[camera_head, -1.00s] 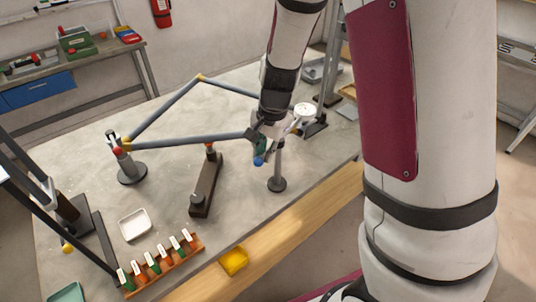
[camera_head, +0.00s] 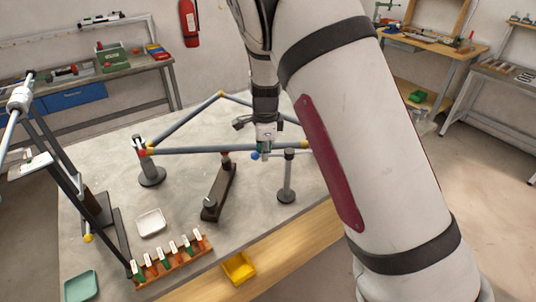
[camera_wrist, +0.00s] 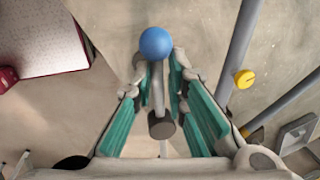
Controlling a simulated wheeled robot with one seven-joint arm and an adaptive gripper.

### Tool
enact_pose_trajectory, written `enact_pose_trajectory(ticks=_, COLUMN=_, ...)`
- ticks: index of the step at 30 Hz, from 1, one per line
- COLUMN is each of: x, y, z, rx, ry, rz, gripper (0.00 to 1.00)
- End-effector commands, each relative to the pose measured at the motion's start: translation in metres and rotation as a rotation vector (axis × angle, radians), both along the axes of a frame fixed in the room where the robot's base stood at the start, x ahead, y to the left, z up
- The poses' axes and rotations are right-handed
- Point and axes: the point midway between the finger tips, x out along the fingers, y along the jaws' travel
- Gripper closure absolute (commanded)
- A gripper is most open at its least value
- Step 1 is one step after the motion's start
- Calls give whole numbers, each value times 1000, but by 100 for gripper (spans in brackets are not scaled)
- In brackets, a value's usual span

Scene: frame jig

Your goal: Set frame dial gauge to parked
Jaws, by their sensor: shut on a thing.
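My gripper (camera_head: 264,153) is at the front bar of the frame, near the top of a grey post. A blue ball (camera_head: 255,156) shows at its fingertips. In the wrist view, the teal fingers of my gripper (camera_wrist: 162,95) are shut on a short grey rod (camera_wrist: 157,88). The blue ball (camera_wrist: 155,43) tops this rod, and a dark cylinder (camera_wrist: 161,126) is at its other end. The dial gauge's face is not in view now; my arm covers that side of the table.
The grey tube frame (camera_head: 195,150) with yellow joints spans the table. A grey post (camera_head: 288,176), a brown block fixture (camera_head: 219,192), a white tray (camera_head: 151,222), a rack of tagged pieces (camera_head: 172,263) and a yellow bin (camera_head: 238,267) stand nearer. Bare tabletop lies between them.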

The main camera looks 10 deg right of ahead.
Motion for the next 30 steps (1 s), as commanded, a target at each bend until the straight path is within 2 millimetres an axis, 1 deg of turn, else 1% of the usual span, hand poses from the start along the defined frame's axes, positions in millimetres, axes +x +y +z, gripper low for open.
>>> enact_pose_trajectory(ticks=1, x=3, y=5, z=-1, rx=3, ry=-2, rz=-11, gripper=100)
enact_pose_trajectory(ticks=9, x=8, y=4, z=0, rx=3, ry=-4, rz=-74, gripper=100)
enact_pose_trajectory(ticks=22, x=9, y=4, z=0, rx=4, ry=-5, rz=-81, gripper=100)
enact_pose_trajectory(ticks=23, x=9, y=4, z=0, rx=4, ry=-5, rz=-81, gripper=80)
enact_pose_trajectory(ticks=24, x=9, y=4, z=0, rx=4, ry=-5, rz=-81, gripper=71)
enact_pose_trajectory(ticks=30, x=8, y=1, z=0, rx=2, ry=-3, rz=-85, gripper=70)
